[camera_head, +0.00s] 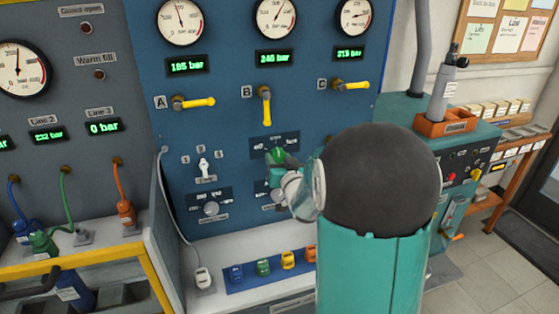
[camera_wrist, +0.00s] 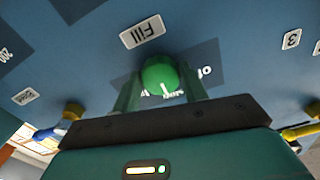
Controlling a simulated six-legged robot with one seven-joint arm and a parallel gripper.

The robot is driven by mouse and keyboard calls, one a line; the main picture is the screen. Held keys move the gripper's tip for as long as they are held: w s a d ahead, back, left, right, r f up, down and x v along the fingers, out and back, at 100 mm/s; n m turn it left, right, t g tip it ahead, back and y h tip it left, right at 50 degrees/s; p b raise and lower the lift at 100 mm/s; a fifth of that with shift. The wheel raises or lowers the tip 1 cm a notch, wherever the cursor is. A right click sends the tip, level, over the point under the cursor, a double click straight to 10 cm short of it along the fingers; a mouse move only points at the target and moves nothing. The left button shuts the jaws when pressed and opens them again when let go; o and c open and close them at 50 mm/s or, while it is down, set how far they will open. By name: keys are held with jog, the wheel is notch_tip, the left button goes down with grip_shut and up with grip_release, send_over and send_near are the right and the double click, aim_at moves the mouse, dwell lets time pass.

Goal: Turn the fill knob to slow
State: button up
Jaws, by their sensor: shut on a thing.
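The fill knob (camera_wrist: 158,76) is round and green with a white pointer line, mounted on the blue panel. A "Fill" label (camera_wrist: 142,31) sits by it in the wrist view, which shows the panel upside down. The scale text around the knob is partly covered, so I cannot read its setting. My gripper (camera_wrist: 160,92) is shut on the knob, one green finger on each side. In the head view the knob (camera_head: 277,154) is mostly hidden by my gripper and arm.
Yellow lever handles A (camera_head: 194,102), B (camera_head: 266,105) and C (camera_head: 350,85) are above the knob. A small white selector (camera_head: 204,166) and a grey dial (camera_head: 211,208) are to its left.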

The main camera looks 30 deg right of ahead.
jog(key=shift+r, duration=0.1)
dwell(0.3)
jog(key=o, duration=1)
jog(key=shift+s, duration=0.1)
